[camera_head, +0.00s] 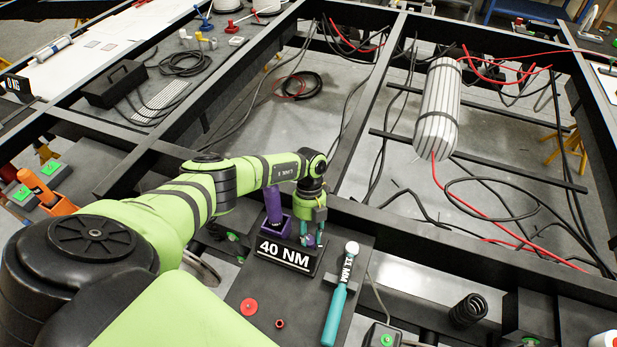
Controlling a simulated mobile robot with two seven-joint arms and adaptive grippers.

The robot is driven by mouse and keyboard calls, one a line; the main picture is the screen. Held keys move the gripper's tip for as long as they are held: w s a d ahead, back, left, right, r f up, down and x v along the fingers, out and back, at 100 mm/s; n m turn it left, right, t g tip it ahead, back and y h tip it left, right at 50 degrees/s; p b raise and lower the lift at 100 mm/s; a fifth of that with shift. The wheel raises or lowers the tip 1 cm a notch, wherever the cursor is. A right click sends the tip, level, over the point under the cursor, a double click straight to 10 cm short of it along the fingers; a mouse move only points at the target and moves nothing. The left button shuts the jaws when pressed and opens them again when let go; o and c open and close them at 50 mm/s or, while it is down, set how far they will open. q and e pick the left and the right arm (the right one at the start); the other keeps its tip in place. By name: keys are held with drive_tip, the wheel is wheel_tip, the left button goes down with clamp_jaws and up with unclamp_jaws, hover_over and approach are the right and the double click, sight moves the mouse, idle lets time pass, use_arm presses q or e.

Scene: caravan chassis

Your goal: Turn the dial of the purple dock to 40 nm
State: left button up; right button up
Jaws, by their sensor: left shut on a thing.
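The purple dock (287,227) stands on a dark panel at the lower middle, with a purple handle-shaped tool upright in it. A black sign (285,254) in front reads "40 NM". My left gripper (313,236) reaches down at the right side of the dock, its teal fingers shut on the dial (308,241), a small purple part mostly hidden between them. The dial's pointer and marks cannot be made out. My right gripper is not in view.
A teal tool (336,310) marked "11 MM" lies in a holder right of the sign. A red disc (249,306) and a small red ring (280,323) lie in front. Dark chassis beams surround the panel; a striped cylinder (437,110) and loose cables lie beyond.

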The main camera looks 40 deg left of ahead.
use_arm(q)
drive_tip(key=o, duration=1.1)
drive_tip(key=shift+s+d+f, duration=0.2)
drive_tip(key=shift+s+d, duration=0.1)
drive_tip(key=shift+d, duration=0.05)
drive_tip(key=shift+w, duration=0.1)
drive_tip(key=shift+a+r, duration=0.1)
drive_tip(key=shift+r, duration=0.05)
drive_tip(key=v, duration=0.8)
drive_tip(key=shift+w+a, duration=0.1)
drive_tip(key=shift+a, duration=0.05)
